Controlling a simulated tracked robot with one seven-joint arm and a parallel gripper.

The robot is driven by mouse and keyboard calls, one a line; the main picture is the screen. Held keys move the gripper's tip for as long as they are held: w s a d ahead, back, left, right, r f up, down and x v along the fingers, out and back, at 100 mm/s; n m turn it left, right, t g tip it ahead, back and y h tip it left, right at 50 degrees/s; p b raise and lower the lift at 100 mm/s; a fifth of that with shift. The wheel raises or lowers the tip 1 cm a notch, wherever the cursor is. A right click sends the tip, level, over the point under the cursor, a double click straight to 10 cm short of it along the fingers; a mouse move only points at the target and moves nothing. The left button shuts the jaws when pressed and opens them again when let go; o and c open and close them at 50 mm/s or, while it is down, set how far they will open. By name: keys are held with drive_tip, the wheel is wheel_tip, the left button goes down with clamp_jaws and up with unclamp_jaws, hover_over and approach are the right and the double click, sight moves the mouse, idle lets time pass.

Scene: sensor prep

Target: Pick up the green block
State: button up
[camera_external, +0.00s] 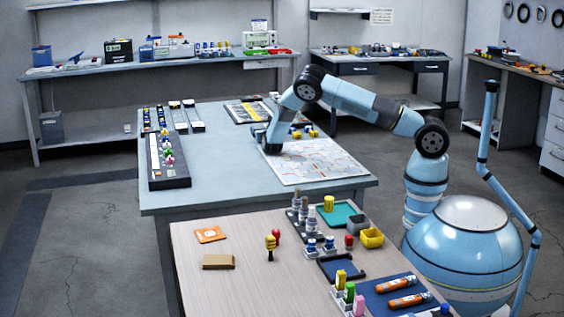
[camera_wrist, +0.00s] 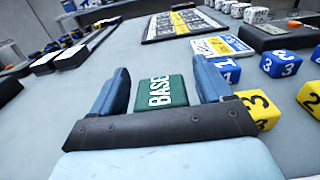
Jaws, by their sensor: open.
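The green block (camera_wrist: 160,93), lettered "BASE" in white, lies on the blue-grey table in the wrist view. It sits between the two blue fingers of my gripper (camera_wrist: 158,88), with a gap visible on each side. My gripper is open and holds nothing. In the external view my gripper (camera_external: 268,138) is low over the far table, at the left edge of the white map sheet (camera_external: 318,162). The green block is hidden or too small to make out there.
Right of my gripper are a yellow block (camera_wrist: 256,106) and blue numbered blocks (camera_wrist: 281,63). A black rack (camera_wrist: 66,56) stands at the left; a printed board (camera_wrist: 182,24) lies farther back. The near wooden table (camera_external: 205,268) holds trays and parts. Bare tabletop (camera_external: 220,160) lies left of my gripper.

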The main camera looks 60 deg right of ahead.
drive_tip(key=shift+c, duration=0.4)
drive_tip(key=c, duration=1)
drive_tip(key=shift+r, duration=0.1)
drive_tip(key=shift+c, duration=0.2)
